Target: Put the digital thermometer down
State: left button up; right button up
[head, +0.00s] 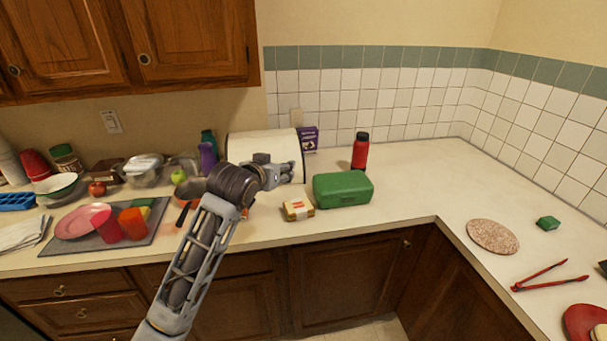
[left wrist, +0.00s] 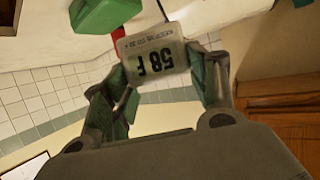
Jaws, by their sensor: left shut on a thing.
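The digital thermometer (left wrist: 157,60) shows in the left wrist view as a small pale box, with its display upside down and reading 58 F. My left gripper (head: 284,174) is shut on it, with a finger on either side. In the head view the gripper is above the counter (head: 390,218), in front of a white bread-box-like container (head: 262,145) and left of a green case (head: 343,189). I cannot make out the thermometer in the head view. My right gripper is not in view.
A red bottle (head: 360,151) and purple box (head: 309,138) stand behind. Dishes and cups crowd the left. The counter is clear between the green case and the round trivet (head: 492,237).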

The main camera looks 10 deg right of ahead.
pick_arm(q)
jog(key=s+a+f+n+t+y, duration=0.1)
jog(key=s+a+f+n+y, duration=0.25)
jog(key=a+f, duration=1.2)
jog(key=s+a+f+y, duration=0.1)
jog(key=s+a+f, duration=0.3)
jog(key=s+f, duration=0.3)
jog(key=s+a+f+n+y, duration=0.1)
jog(key=s+a+f, duration=0.4)
jog(key=f, duration=0.6)
jog(key=s, duration=0.2)
jog(key=shift+s+f, duration=0.15)
jog(key=shift+s, duration=0.25)
jog(key=shift+n, duration=0.25)
